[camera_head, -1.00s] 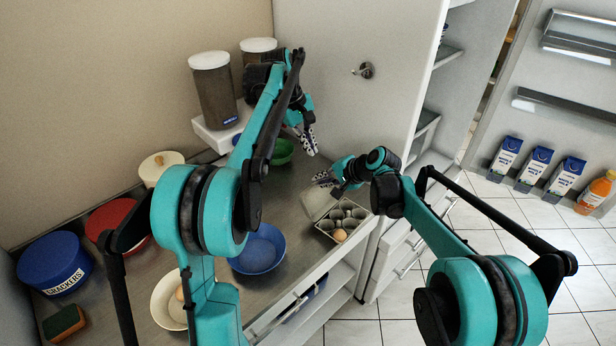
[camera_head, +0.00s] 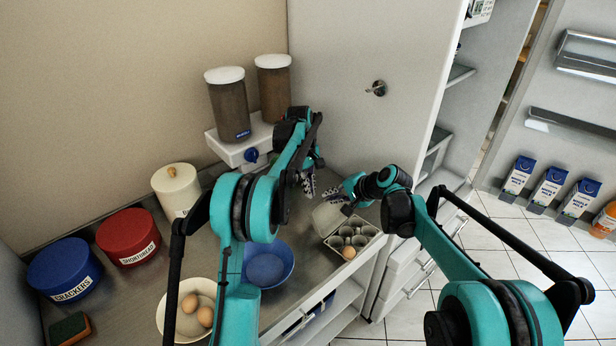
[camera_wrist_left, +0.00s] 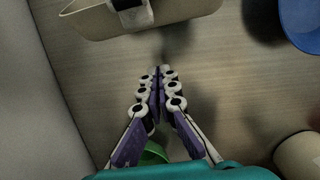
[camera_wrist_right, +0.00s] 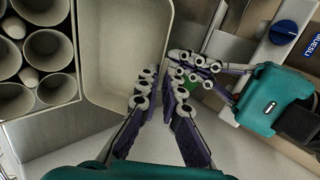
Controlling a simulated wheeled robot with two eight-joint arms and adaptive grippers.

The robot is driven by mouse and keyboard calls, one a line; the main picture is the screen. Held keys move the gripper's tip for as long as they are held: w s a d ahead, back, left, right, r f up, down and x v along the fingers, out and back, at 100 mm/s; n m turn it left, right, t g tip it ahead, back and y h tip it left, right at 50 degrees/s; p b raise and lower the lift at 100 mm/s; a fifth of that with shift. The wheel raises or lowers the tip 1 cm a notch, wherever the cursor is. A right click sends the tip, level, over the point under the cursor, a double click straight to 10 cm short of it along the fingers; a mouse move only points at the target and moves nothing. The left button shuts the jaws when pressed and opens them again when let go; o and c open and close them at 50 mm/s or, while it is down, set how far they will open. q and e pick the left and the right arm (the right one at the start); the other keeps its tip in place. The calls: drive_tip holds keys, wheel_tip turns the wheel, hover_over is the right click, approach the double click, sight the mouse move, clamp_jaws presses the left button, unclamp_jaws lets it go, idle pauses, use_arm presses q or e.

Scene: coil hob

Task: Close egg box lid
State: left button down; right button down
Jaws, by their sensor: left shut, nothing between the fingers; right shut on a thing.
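The egg box (camera_head: 373,229) stands open near the counter's front right edge, with one brown egg (camera_head: 348,253) in it and several empty cups. Its lid (camera_head: 326,217) stands tilted up on the left side; it also shows in the right wrist view (camera_wrist_right: 122,45) and the left wrist view (camera_wrist_left: 185,9). My right gripper (camera_head: 336,195) is shut on the lid's edge; its fingertips (camera_wrist_right: 157,88) show at the lid's rim. My left gripper (camera_head: 309,187) is shut and empty, just left of the lid, low over the counter; its fingertips (camera_wrist_left: 160,74) meet.
A blue bowl (camera_head: 284,277) and a cream bowl (camera_head: 169,327) with two eggs stand to the left. Red (camera_head: 122,228) and blue (camera_head: 62,260) tins and a cream canister (camera_head: 176,188) are further left. A white scale-like unit (camera_head: 222,147) holds two jars. A white wall panel (camera_head: 350,60) rises behind.

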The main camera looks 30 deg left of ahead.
use_arm(q)
drive_tip(key=d, duration=0.2)
drive_tip(key=s+d+r, duration=0.1)
drive_tip(key=shift+d+r, duration=0.1)
drive_tip(key=shift+d, duration=0.15)
drive_tip(key=shift+r, duration=0.1)
